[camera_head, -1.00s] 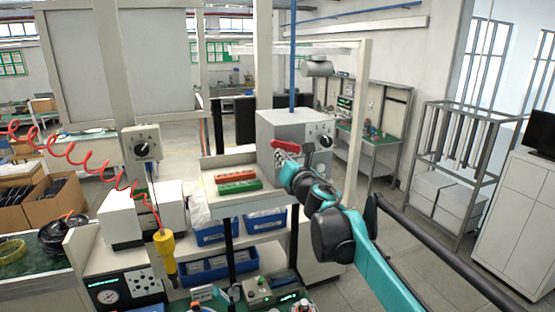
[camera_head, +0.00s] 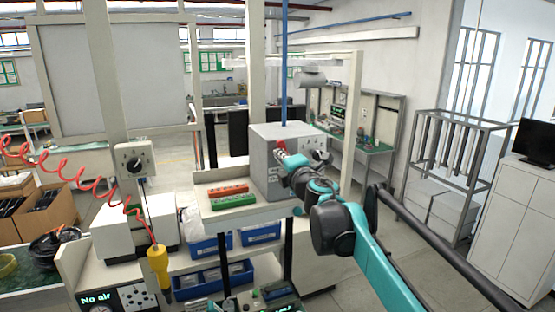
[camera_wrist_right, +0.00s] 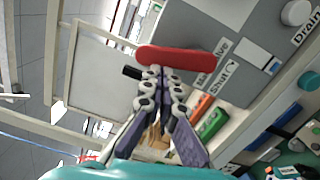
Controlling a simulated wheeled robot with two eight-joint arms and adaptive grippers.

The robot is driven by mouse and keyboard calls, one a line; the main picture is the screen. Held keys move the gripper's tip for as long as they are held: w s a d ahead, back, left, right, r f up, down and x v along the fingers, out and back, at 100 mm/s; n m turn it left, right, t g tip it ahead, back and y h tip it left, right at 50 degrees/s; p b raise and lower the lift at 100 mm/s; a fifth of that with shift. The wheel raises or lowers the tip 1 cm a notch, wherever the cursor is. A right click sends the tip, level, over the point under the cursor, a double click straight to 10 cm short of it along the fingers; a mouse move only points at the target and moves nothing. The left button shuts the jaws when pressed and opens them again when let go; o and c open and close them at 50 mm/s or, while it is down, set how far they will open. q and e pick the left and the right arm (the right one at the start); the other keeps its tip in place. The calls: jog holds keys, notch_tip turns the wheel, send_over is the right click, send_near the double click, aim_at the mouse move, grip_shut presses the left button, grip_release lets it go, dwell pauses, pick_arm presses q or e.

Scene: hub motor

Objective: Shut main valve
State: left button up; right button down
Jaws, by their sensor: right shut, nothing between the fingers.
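The main valve's red handle (camera_head: 281,147) is on the front of a grey box (camera_head: 262,155), partly hidden by my right gripper. In the right wrist view the red handle (camera_wrist_right: 176,59) lies across the picture, beside printed labels of which "Shut" (camera_wrist_right: 222,77) can be read. My right gripper (camera_head: 287,163) is at the handle. In the right wrist view its fingers (camera_wrist_right: 160,78) are together with nothing between them, and their tips are right at the handle's edge; I cannot tell if they touch it. My left gripper is not in view.
A display (camera_head: 97,297) at the lower left reads "No air". A red strip (camera_head: 228,189) and a green strip (camera_head: 234,200) lie on the shelf left of the box. A yellow tool (camera_head: 158,268) hangs from a red coiled hose. A knob marked "Drain" (camera_wrist_right: 296,12) is near the handle.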

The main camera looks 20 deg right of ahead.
jog(key=shift+d+r, duration=0.3)
jog(key=shift+d, duration=0.3)
dwell(0.3)
